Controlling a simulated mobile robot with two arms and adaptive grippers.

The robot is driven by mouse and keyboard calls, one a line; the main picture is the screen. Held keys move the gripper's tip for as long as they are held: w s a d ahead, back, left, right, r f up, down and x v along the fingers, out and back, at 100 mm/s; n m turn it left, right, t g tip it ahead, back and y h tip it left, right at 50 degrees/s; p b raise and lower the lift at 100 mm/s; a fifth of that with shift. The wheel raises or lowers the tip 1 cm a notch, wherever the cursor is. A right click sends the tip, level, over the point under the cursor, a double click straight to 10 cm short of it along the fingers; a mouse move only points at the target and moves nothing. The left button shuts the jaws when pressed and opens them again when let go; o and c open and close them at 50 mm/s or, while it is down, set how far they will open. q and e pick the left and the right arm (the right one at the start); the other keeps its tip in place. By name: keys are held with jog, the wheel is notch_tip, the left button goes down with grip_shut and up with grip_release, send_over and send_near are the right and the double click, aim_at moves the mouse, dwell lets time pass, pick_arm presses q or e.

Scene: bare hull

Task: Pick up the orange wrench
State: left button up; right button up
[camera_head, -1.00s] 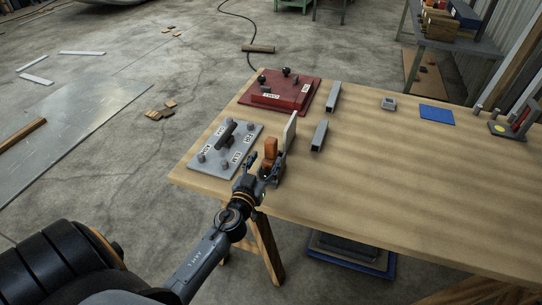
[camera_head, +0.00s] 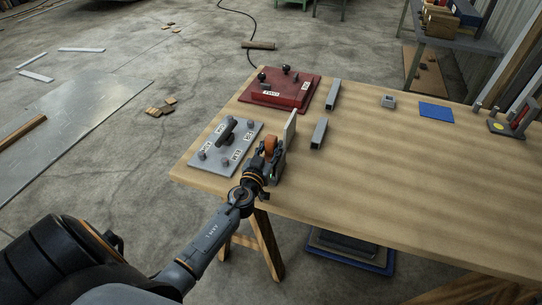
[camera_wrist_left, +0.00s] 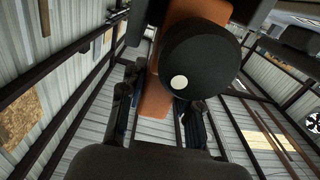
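The orange wrench (camera_head: 270,142) shows as a short upright orange piece near the table's front left edge, beside a white upright plate (camera_head: 290,127). My left gripper (camera_head: 264,160) is at it from the front and hides its lower part. In the left wrist view the orange body (camera_wrist_left: 155,102) lies between the two fingers (camera_wrist_left: 163,115), which stand apart with a gap visible on the right. A black round part with a white dot (camera_wrist_left: 195,60) covers much of the orange body there. My right gripper is not in view.
On the wooden table (camera_head: 400,190), a grey panel with knobs (camera_head: 210,165) is left of the gripper and a red panel (camera_head: 300,98) behind it. Two grey metal bars (camera_head: 319,134) lie to the right. A blue mat (camera_head: 436,112) is farther right. The table's middle is clear.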

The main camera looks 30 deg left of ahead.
aim_at(270, 137)
pick_arm(q)
grip_shut()
jog(key=shift+r, duration=0.1)
jog(key=shift+r+p, duration=0.35)
jog(key=shift+r, duration=0.05)
notch_tip(270, 137, up, 3)
jog(key=shift+a+r+p, duration=0.1)
jog(key=shift+p, duration=0.85)
jog(key=s+a+r, duration=0.8)
jog(key=s+r, duration=0.1)
jog(key=s, duration=0.1)
jog(key=shift+s+a+p, duration=0.35)
jog(key=shift+s+p, duration=0.05)
jog(key=shift+p, duration=0.05)
